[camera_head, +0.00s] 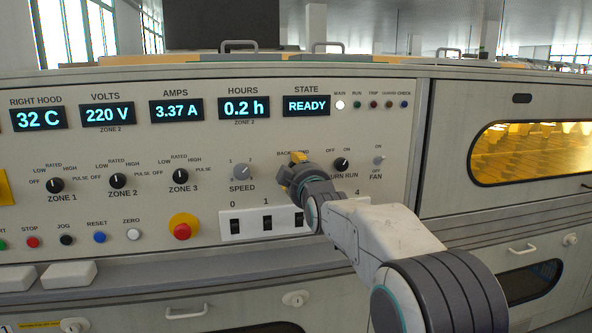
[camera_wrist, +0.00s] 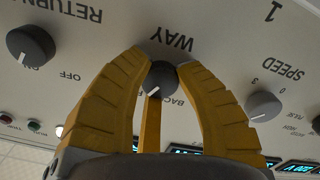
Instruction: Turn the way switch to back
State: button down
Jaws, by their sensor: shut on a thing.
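The way switch (camera_wrist: 161,80) is a dark round knob on the panel in the wrist view, under the word WAY. My gripper (camera_head: 297,160) has its yellow fingers shut on the knob, one on each side. The knob's white pointer mark faces the lower left of the wrist view. The BACK lettering (camera_wrist: 172,101) is below and right of the knob there, partly hidden by a finger. In the head view my gripper covers the switch, and only part of its BACK label shows.
The speed knob (camera_head: 241,172) is left of my gripper and the return run knob (camera_head: 341,164) is close on its right. A white block of rocker switches (camera_head: 250,238) sits just below. A red emergency button (camera_head: 182,231) is farther left.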

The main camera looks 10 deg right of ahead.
jog(key=n+b, duration=0.1)
jog(key=n, duration=0.4)
jog(key=shift+n, duration=0.4)
jog(key=n+b, duration=0.1)
jog(key=n, duration=0.4)
jog(key=shift+r+n, duration=0.1)
jog(key=shift+n, duration=0.3)
jog(key=c, duration=0.9)
grip_release()
jog(key=shift+o, duration=0.2)
jog(key=s, duration=1.2)
